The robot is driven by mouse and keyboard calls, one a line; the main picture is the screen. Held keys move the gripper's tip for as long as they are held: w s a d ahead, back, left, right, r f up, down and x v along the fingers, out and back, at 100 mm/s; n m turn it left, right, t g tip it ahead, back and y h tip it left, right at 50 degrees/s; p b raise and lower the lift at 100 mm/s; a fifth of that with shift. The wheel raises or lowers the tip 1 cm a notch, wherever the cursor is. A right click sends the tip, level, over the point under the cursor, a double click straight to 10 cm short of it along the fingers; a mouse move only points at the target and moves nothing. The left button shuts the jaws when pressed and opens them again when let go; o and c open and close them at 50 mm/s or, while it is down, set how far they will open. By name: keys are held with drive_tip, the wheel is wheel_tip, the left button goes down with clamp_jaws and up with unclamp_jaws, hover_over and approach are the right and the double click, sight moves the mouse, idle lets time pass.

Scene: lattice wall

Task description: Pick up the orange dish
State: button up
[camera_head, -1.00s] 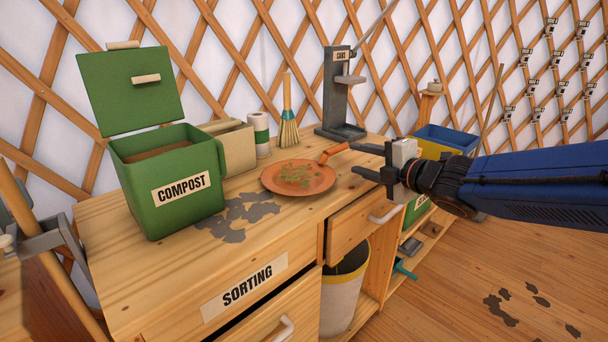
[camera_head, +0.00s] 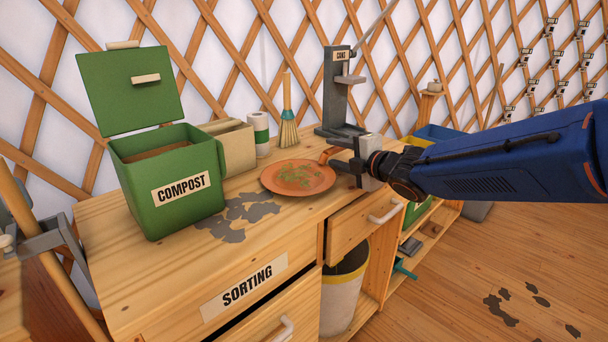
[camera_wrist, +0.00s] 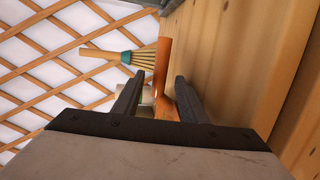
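The orange dish (camera_head: 318,186) is a round, shallow, terracotta-coloured plate with green scraps on it. It lies on the wooden counter to the right of the compost bin, and its short handle (camera_head: 328,154) points toward my gripper (camera_head: 338,153). My gripper is open, with its two dark fingers at the handle. In the wrist view the orange dish (camera_wrist: 163,72) shows edge-on between the spread fingers (camera_wrist: 158,84). The fingers do not appear closed on it. Contact cannot be told.
The green compost bin (camera_head: 170,195) with its lid up stands left on the counter (camera_head: 150,270). A brush (camera_head: 288,122), a paper roll (camera_head: 257,135) and a grey can crusher (camera_head: 336,95) stand behind the dish. A drawer (camera_head: 350,232) sits partly open below.

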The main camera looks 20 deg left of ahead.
clamp_jaws()
drive_tip(key=shift+r, duration=0.1)
